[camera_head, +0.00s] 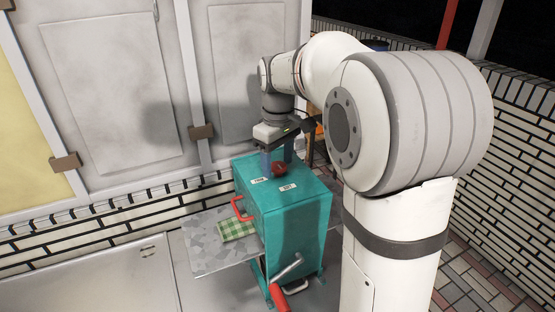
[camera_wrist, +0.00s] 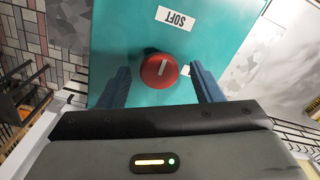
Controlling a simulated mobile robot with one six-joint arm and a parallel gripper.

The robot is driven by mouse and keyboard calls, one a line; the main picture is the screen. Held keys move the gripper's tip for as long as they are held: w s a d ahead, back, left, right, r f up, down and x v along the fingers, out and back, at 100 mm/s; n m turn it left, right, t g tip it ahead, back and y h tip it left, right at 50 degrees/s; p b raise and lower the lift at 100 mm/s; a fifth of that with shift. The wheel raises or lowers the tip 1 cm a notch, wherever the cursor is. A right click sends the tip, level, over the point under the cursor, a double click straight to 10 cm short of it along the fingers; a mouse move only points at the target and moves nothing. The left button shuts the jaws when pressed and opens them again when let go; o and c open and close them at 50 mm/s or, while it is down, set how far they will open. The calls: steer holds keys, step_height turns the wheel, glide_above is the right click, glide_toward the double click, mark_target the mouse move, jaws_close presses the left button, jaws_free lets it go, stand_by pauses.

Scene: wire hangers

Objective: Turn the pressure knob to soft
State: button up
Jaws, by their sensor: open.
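The red round pressure knob (camera_head: 279,169) sits on top of a teal box-shaped machine (camera_head: 290,210). In the wrist view the knob (camera_wrist: 159,70) shows a pale pointer line, slightly tilted. A white label reading SOFT (camera_wrist: 175,19) lies beyond the knob in that view. In the head view two white labels lie on the top, one at the left (camera_head: 258,181) and one at the right (camera_head: 288,188); their print is too small to read surely. My gripper (camera_wrist: 160,75) is open above the machine's top, its blue fingers on either side of the knob, apart from it.
The machine has a red handle (camera_head: 238,209) at its left and a crank with a red grip (camera_head: 279,297) in front. A green checked cloth (camera_head: 236,229) lies on the grey table (camera_head: 205,247). A panelled wall (camera_head: 120,90) stands close behind.

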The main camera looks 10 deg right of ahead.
mark_target(277, 165)
step_height(277, 165, up, 8)
steer(key=shift+f, duration=0.1)
stand_by(0.4)
steer(key=s+f+m+t, duration=0.1)
steer(key=s+f+m, duration=0.1)
steer(key=s+f, duration=0.2)
steer(key=s+f+m+t, duration=0.1)
steer(key=s+f, duration=0.3)
steer(key=s, duration=0.6)
steer(key=s+f+m+t, duration=0.1)
steer(key=s+f+m, duration=0.3)
steer(key=s, duration=0.4)
steer(key=shift+d+f, duration=0.2)
steer(key=shift+f, duration=0.3)
steer(key=shift+s, duration=0.1)
steer(key=shift+c, duration=0.2)
